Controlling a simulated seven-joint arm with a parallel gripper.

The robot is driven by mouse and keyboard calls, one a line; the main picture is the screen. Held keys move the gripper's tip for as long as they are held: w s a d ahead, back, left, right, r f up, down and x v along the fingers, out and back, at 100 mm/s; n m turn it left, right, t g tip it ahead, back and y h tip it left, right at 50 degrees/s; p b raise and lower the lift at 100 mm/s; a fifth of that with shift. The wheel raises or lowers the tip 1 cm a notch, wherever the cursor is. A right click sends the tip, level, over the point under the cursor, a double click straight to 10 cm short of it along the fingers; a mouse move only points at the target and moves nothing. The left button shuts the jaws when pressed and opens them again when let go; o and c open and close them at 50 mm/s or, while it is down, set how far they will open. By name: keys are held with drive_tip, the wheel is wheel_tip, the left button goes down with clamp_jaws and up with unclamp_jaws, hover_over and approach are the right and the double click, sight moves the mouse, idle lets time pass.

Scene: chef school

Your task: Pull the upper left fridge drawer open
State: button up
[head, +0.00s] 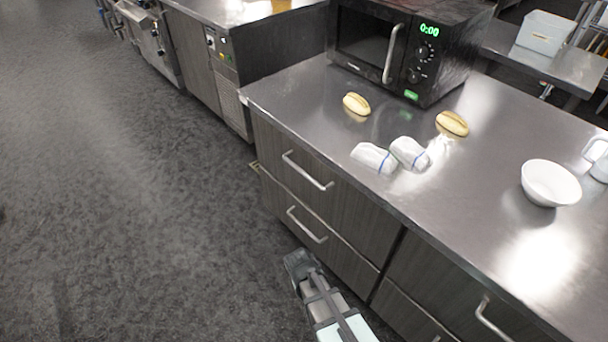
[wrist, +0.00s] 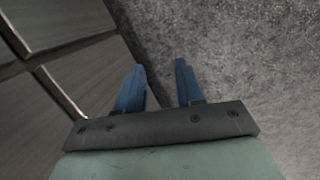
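The upper left drawer (head: 352,212) has a dark wood-grain front and looks closed, flush under the steel counter. Its silver bar handle (head: 307,171) runs across the front. The lower left drawer (head: 345,258) below it also looks closed, with a like handle (head: 306,225). My gripper (head: 297,262) is low in front of the cabinet, below both handles in the picture, and touches neither. In the wrist view its two blue fingers (wrist: 160,66) are apart with only floor and cabinet edge behind them. Dark cabinet fronts (wrist: 85,75) fill the left of that view.
On the counter (head: 470,190) are a microwave (head: 420,45), two bread rolls (head: 356,104) (head: 452,123), two white wrapped items (head: 374,157) (head: 410,153) and a white bowl (head: 550,183). Right-hand drawers (head: 450,285) adjoin the left ones. The floor (head: 130,210) to the left is clear.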

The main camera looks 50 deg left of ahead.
drive_tip(key=s+a+r+n+t+y, duration=0.1)
drive_tip(key=s+a+r+n+t, duration=0.15)
drive_tip(key=a+r, duration=0.45)
drive_tip(key=s+a+r+n+t+y, duration=0.1)
drive_tip(key=a+r+t, duration=0.2)
drive_tip(key=a, duration=0.8)
drive_tip(key=t, duration=0.9)
approach(302, 174)
drive_tip(key=shift+g, duration=0.35)
drive_tip(key=x, duration=1)
drive_tip(key=shift+w+r, duration=0.15)
drive_tip(key=shift+w, duration=0.25)
clamp_jaws()
